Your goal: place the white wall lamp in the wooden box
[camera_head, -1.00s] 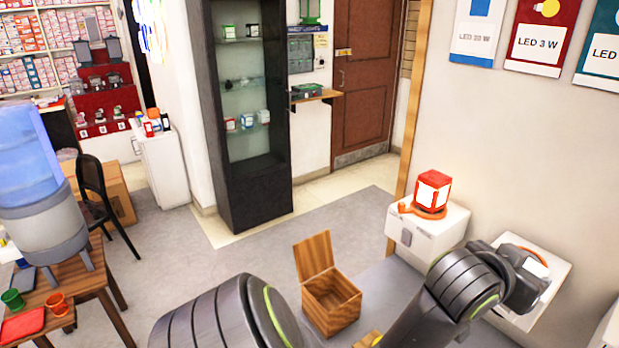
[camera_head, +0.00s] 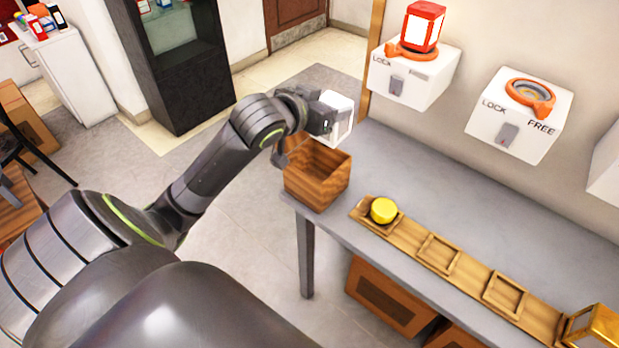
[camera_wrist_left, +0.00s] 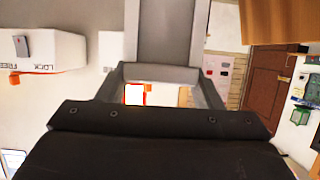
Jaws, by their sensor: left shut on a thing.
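The white wall lamp (camera_head: 338,120) is a white boxy piece at the end of my left arm. My left gripper (camera_head: 322,116) is shut on it and partly hides it. The open wooden box (camera_head: 316,180) stands on the left end of the grey table. The gripper and lamp appear above the back of the box opening; the exact height is hard to tell. The box's raised lid is mostly hidden behind my arm. In the left wrist view, grey gripper parts (camera_wrist_left: 165,85) fill the middle, and the lamp is hard to make out. My right gripper is not in view.
A white wall mount (camera_head: 520,120) has an empty orange ring. Another mount (camera_head: 412,80) holds a red lamp (camera_head: 422,28). A wooden rack (camera_head: 440,255) with a yellow round piece (camera_head: 383,210) lies right of the box. The grey table (camera_head: 440,190) is bare behind the rack.

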